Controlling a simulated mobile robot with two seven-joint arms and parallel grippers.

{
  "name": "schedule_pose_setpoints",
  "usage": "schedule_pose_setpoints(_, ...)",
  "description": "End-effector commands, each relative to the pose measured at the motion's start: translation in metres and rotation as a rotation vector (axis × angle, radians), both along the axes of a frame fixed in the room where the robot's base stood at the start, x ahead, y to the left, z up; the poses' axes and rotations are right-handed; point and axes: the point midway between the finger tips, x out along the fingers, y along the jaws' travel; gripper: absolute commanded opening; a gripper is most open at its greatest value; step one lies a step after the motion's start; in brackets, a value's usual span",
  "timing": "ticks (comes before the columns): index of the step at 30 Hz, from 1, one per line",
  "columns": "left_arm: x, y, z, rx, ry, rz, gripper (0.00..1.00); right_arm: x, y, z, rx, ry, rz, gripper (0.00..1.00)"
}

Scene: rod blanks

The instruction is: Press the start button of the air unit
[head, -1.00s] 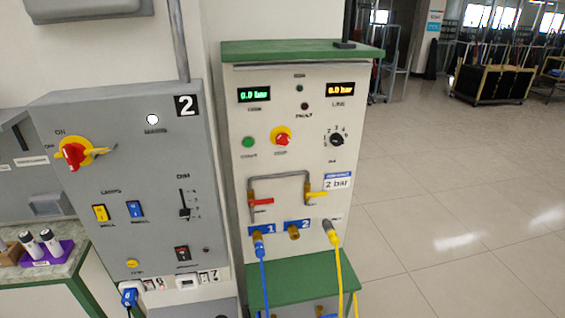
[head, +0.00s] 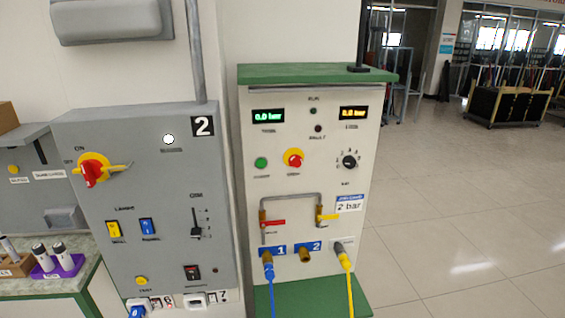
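The air unit (head: 325,130) is a cream panel with a green top, standing right of the grey cabinet. Its green start button (head: 261,163) sits at the left of the panel, beside a red stop knob on a yellow ring (head: 293,160). A green display (head: 268,116) reads about 0.0 bar, and an amber display (head: 353,113) reads about 0.0 bar. The run and fault lamps look dark. A black selector (head: 349,162) is at the right. A blue hose (head: 269,275) and a yellow hose (head: 346,270) are connected below. Neither gripper is in view.
The grey cabinet (head: 150,215) marked 2 carries a red-and-yellow rotary switch (head: 92,170) and a lit white lamp (head: 168,139). A green ledge (head: 310,297) juts out under the air unit. The tiled floor (head: 460,230) to the right is clear.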

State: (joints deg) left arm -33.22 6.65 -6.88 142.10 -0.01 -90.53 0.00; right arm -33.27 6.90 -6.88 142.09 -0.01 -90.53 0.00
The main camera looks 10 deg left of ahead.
Motion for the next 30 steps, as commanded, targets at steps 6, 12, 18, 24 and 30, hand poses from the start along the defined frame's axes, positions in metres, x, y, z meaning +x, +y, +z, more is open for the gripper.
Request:
schedule_pose_setpoints(6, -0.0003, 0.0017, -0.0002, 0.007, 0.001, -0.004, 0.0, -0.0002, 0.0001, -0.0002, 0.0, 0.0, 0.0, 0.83)
schedule_pose_setpoints(12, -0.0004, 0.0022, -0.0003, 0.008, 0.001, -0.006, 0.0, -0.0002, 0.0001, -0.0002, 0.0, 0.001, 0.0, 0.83)
schedule_pose_setpoints(18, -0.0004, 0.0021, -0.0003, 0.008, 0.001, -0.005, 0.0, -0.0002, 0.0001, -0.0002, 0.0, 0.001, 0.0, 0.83)
schedule_pose_setpoints(24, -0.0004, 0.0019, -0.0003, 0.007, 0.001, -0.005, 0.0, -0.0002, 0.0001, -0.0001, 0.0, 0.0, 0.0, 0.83)
schedule_pose_setpoints(30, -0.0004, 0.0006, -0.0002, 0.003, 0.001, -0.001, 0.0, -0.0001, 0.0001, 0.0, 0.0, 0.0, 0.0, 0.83)
